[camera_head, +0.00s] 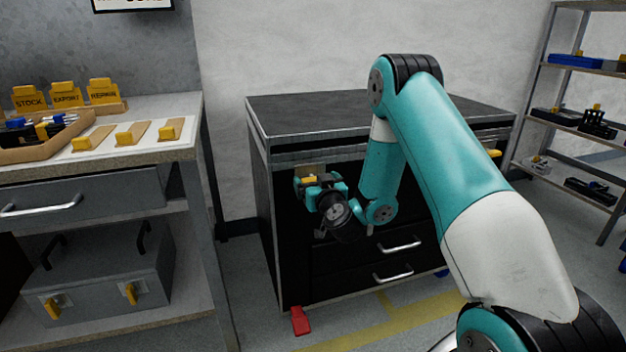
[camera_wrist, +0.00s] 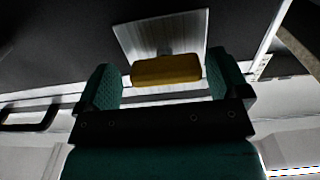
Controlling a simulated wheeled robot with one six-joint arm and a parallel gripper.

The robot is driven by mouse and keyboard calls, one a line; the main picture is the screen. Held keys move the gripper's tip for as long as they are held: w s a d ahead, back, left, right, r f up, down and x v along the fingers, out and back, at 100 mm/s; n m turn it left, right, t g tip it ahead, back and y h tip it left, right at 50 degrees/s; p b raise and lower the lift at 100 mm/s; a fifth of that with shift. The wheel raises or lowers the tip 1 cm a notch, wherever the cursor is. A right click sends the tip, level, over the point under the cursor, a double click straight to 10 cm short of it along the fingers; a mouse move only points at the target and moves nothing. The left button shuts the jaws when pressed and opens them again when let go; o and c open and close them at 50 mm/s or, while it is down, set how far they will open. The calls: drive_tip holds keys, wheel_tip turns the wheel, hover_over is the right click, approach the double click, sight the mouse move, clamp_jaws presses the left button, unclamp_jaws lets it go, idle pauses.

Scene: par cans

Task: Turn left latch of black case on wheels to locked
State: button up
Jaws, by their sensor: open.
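The black case on wheels (camera_head: 380,113) stands in the middle of the head view, with drawers on its front. Its left latch (camera_head: 309,179) is a yellow handle on a pale metal plate, near the front's upper left. The right latch (camera_head: 495,153) shows partly behind my arm. My gripper (camera_head: 318,186) is at the left latch. In the wrist view the yellow left latch handle (camera_wrist: 168,70) lies between the tips of my open gripper (camera_wrist: 164,82), its length running from finger to finger. A small gap seems to show at each end; contact is unclear.
A red pedal (camera_head: 300,321) sticks out at the case's lower left foot. A workbench (camera_head: 150,150) with yellow-tagged trays stands left, a grey latched case (camera_head: 105,275) on its lower shelf. Shelving (camera_head: 580,75) stands right. Open floor lies in front.

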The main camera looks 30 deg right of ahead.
drive_tip(key=shift+a, duration=0.1)
drive_tip(key=shift+a, duration=0.1)
drive_tip(key=shift+c, duration=0.6)
drive_tip(key=shift+w, duration=0.1)
drive_tip(key=c, duration=0.8)
drive_tip(key=shift+a, duration=0.1)
